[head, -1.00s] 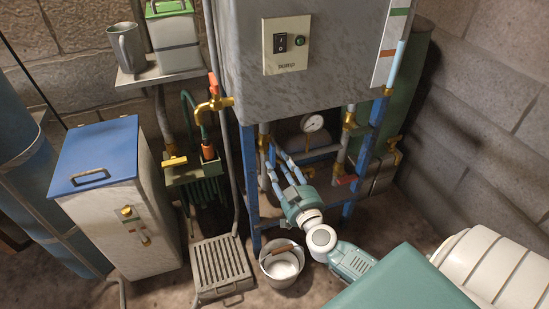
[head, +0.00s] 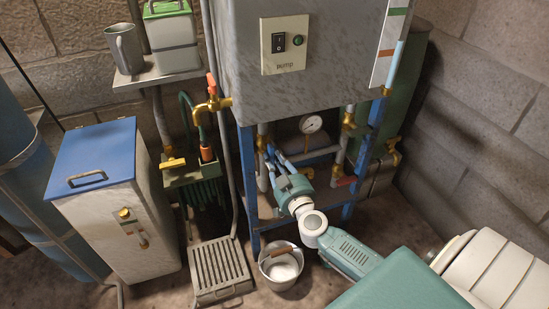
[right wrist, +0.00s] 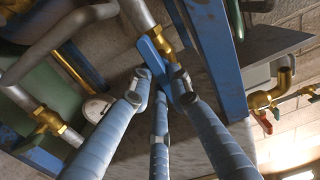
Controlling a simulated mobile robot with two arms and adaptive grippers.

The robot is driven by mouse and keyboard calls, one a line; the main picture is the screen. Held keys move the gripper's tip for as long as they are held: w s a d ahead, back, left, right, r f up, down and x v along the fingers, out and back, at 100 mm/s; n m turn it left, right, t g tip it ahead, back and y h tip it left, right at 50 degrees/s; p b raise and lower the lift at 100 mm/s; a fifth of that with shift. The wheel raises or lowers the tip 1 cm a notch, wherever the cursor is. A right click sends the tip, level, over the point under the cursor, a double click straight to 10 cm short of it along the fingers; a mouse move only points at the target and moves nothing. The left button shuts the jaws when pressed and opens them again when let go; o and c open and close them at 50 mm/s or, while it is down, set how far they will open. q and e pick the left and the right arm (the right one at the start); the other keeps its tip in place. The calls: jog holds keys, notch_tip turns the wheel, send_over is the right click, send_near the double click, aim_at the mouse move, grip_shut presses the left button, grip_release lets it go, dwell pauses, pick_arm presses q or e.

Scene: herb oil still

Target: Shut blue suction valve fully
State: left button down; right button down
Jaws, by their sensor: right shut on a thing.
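The blue suction valve's lever (right wrist: 155,56) sits on a brass body (right wrist: 158,38) on a grey pipe in the right wrist view. The lever looks roughly in line with the pipe, but its exact angle is hard to tell. My right gripper (right wrist: 158,84) is shut on the lever, its blue fingers on both sides of it. In the head view my right gripper (head: 270,156) reaches in under the grey tank, beside the brass valve (head: 262,140). The fingers partly hide the lever there. My left gripper is not in view.
Blue frame legs (head: 249,200) and pipes stand close around the gripper. A gauge (head: 312,124) and a red-handled valve (head: 345,181) are to its right. A bucket (head: 281,268) and a grated stand (head: 217,268) are on the floor below.

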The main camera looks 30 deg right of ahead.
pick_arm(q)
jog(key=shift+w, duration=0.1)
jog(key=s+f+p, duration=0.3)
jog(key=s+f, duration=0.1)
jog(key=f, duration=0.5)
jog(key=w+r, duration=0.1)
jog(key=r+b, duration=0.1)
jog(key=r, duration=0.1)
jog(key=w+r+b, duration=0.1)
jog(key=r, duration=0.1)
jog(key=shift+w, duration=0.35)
pick_arm(e)
jog(key=m, duration=0.6)
jog(key=f+m, duration=0.1)
jog(key=m, duration=1.1)
jog(key=shift+s+d+f, duration=0.1)
jog(key=shift+d+f, duration=0.05)
jog(key=shift+f, duration=0.15)
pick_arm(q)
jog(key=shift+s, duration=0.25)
